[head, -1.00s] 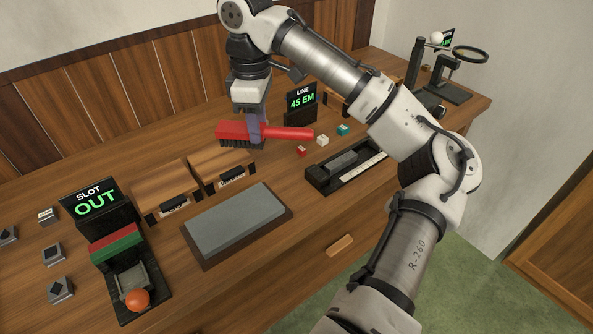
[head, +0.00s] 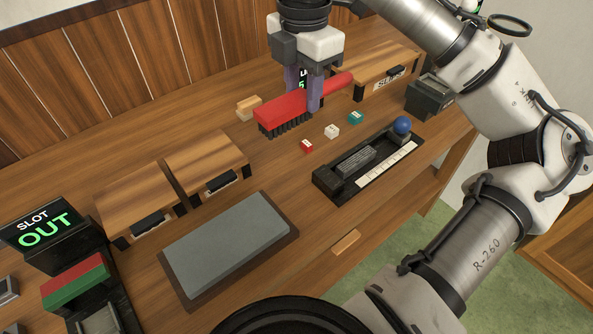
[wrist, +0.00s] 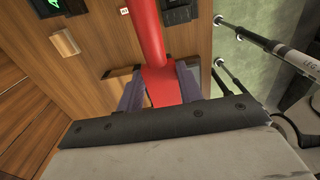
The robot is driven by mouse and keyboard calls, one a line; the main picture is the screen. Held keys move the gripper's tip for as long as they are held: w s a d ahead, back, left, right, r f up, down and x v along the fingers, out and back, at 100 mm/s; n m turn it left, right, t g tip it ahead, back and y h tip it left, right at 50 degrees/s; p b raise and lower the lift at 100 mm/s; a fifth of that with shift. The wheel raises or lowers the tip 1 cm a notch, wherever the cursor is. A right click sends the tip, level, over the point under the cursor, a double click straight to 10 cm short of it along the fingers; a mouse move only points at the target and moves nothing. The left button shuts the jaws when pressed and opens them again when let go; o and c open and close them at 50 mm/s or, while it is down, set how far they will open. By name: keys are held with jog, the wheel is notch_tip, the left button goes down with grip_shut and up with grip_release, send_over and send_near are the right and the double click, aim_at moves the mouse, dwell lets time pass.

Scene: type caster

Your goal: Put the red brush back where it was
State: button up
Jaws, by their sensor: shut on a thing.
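The red brush (head: 280,112) has a red back and handle and dark bristles facing down. My gripper (head: 302,100) is shut on it near where the handle meets the head. The handle points to the upper right. The bristles are at or close above the bench top; I cannot tell whether they touch. In the wrist view the red handle (wrist: 147,30) runs up the picture from between the fingers of my gripper (wrist: 160,90). The bristles are hidden there.
A small wooden block (head: 249,107) lies left of the brush. Small red (head: 307,145), white (head: 332,131) and teal (head: 356,117) cubes lie in front. A black composing tray (head: 325,183), a grey slab (head: 228,245) and wooden boxes (head: 205,160) stand nearer. The LINE display is mostly hidden behind my gripper.

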aim_at(303, 119)
notch_tip(303, 119, down, 18)
jog(key=shift+p, duration=0.35)
jog(key=shift+f, duration=0.15)
jog(key=o, duration=1)
jog(key=shift+c, duration=0.2)
notch_tip(303, 119, up, 12)
jog(key=shift+r+b, duration=0.2)
jog(key=shift+b, duration=0.1)
jog(key=shift+s+f, duration=0.1)
